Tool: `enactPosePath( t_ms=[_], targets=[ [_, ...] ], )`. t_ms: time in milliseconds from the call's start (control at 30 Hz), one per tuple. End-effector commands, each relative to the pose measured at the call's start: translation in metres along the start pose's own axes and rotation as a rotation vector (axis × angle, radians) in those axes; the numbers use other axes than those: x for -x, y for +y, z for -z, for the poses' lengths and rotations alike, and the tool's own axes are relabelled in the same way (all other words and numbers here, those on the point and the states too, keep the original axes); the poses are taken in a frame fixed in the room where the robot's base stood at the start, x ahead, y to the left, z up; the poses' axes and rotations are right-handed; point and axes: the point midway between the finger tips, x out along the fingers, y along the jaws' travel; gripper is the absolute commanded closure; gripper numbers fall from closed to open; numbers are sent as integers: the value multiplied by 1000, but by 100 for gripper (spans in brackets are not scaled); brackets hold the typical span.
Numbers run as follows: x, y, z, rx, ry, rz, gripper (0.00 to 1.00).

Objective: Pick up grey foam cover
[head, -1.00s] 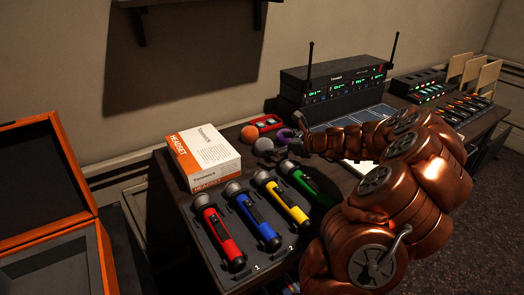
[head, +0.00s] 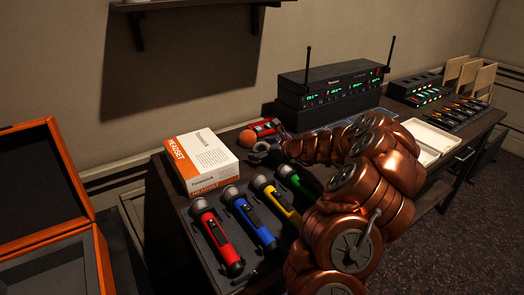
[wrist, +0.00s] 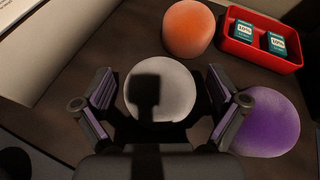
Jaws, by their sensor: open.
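The grey foam cover (wrist: 172,92) is a round ball on the dark desk, in the middle of the wrist view. My gripper (wrist: 162,88) is open, with one finger on each side of the cover. A dark shadow falls across the cover's middle. I cannot tell whether the fingers touch it. In the head view my gripper (head: 264,152) is over the desk right of the headset box and largely hides the grey cover.
An orange foam ball (wrist: 188,27) sits just beyond the grey one, and a purple foam ball (wrist: 266,122) lies close by the right finger. A red tray (wrist: 243,47) holds two small packs. The headset box (head: 205,160) and several coloured microphones (head: 217,238) stand near.

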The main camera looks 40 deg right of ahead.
Motion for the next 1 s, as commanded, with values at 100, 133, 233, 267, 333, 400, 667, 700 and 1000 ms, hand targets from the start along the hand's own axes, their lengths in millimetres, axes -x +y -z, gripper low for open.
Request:
enactPosePath(
  t_ms=[100,133,233,267,333,400,667,700,1000],
  targets=[
    [0,0,0,0,0,0,5],
    [0,0,0,0,0,0,9],
    [0,0,0,0,0,0,19],
    [0,0,0,0,0,0,22],
    [0,0,0,0,0,0,29],
    [0,0,0,0,0,0,37],
    [0,0,0,0,0,-1,48],
    [0,0,0,0,0,-1,48],
    [6,-2,-14,3,-1,1,48]
  ],
)
